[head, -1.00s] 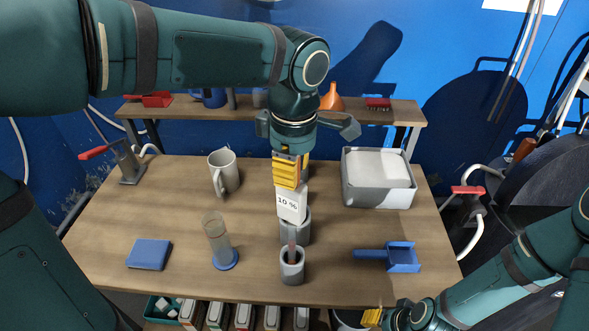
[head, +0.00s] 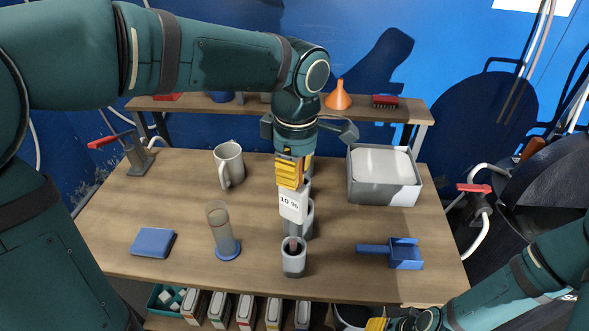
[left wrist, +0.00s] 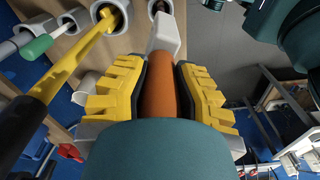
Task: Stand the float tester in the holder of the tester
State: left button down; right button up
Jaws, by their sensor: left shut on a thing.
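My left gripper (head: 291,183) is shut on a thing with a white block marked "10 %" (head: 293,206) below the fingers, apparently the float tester. In the left wrist view its orange-brown round body (left wrist: 160,98) lies between the yellow fingers, with the pale block (left wrist: 166,35) beyond. A grey cup-shaped holder (head: 294,265) stands upright below and in front of the gripper, with something dark reddish inside its mouth. Whether this belongs to the held thing is unclear. Another grey cup (head: 308,218) is partly hidden behind the block. My right gripper (head: 376,324) is cut off at the bottom edge.
A clear cylinder on a blue base (head: 222,232), a blue block (head: 153,242) and a mug (head: 229,164) stand to the left. A blue scoop (head: 404,254) and a grey tray (head: 402,192) are to the right. Bare table separates them.

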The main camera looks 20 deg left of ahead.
pick_arm(q)
jog(key=c, duration=0.8)
grip_release()
jog(key=shift+c, duration=0.2)
jog(key=shift+r, duration=0.1)
jog(key=r, duration=1.1)
jog(key=shift+d+r, duration=0.25)
jog(key=shift+r, duration=0.15)
